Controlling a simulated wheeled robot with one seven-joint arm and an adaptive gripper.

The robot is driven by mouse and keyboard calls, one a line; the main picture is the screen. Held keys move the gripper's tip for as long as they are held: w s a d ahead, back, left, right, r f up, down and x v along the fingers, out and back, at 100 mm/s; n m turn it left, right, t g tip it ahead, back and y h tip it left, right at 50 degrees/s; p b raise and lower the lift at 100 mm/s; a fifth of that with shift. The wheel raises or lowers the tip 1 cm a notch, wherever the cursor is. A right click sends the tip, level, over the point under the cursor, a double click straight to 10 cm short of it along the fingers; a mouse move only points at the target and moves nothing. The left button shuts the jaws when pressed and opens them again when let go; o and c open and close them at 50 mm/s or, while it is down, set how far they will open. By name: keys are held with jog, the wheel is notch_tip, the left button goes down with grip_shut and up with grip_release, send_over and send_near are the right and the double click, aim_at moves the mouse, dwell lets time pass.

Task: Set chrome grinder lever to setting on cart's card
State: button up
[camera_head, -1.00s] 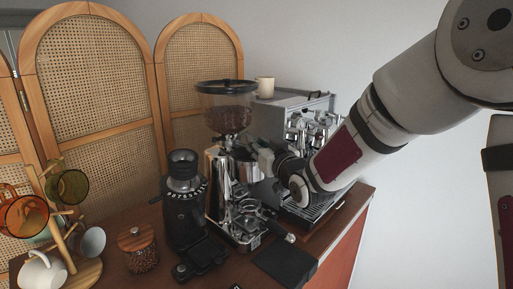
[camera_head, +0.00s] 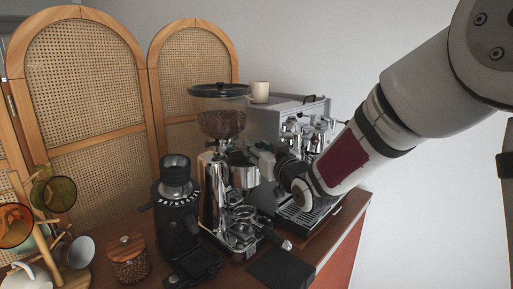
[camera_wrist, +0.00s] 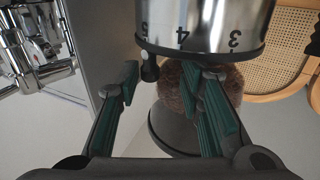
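The chrome grinder (camera_head: 213,190) stands mid-cart with a bean hopper (camera_head: 220,118) on top. In the wrist view its chrome collar (camera_wrist: 208,20), carrying the numbers 5, 4 and 3, appears at the top. A small dark-tipped lever (camera_wrist: 150,70) sticks out below the collar edge, close to the 5. My gripper (camera_wrist: 165,95) is open. The lever lies between its fingers, nearer the left one, with visible gaps; contact cannot be told. In the head view my gripper (camera_head: 257,160) is at the right side of the grinder's collar. I cannot make out the setting card.
The espresso machine (camera_head: 290,125) stands close behind and right of my gripper, with a cup (camera_head: 260,91) on top. A black grinder (camera_head: 177,215), a wooden-lidded bean jar (camera_head: 129,262) and a mug tree (camera_head: 48,215) stand left. A dark mat (camera_head: 280,270) lies in front.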

jog(key=v, duration=1.1)
